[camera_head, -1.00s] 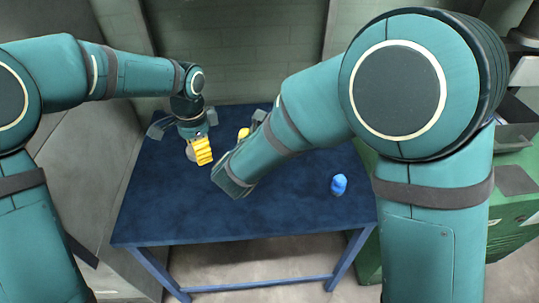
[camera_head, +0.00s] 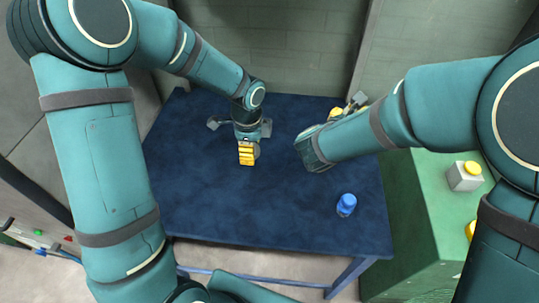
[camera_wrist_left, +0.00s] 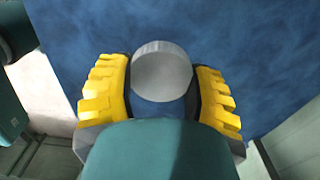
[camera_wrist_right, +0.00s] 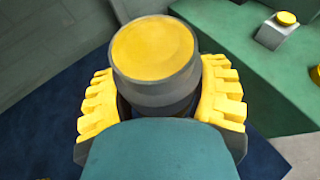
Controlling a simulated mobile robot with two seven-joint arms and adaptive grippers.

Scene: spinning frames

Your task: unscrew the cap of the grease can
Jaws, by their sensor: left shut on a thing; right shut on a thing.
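My left gripper (camera_head: 247,155) points down over the middle of the blue table. It is shut on a round silver-grey cap (camera_wrist_left: 161,72), which shows between its yellow finger pads in the left wrist view. My right gripper (camera_head: 345,108) is over the table's back right part, partly hidden by its own wrist. It is shut on the grease can (camera_wrist_right: 153,48), a dark grey cylinder with a round yellow face toward the right wrist camera. The cap and the can are well apart. The can's lower part is hidden by the wrist.
A small blue bottle (camera_head: 346,204) stands on the right part of the blue table (camera_head: 270,215). A green cabinet (camera_head: 412,215) stands right of the table, with a grey box with a yellow button (camera_head: 464,176) on it.

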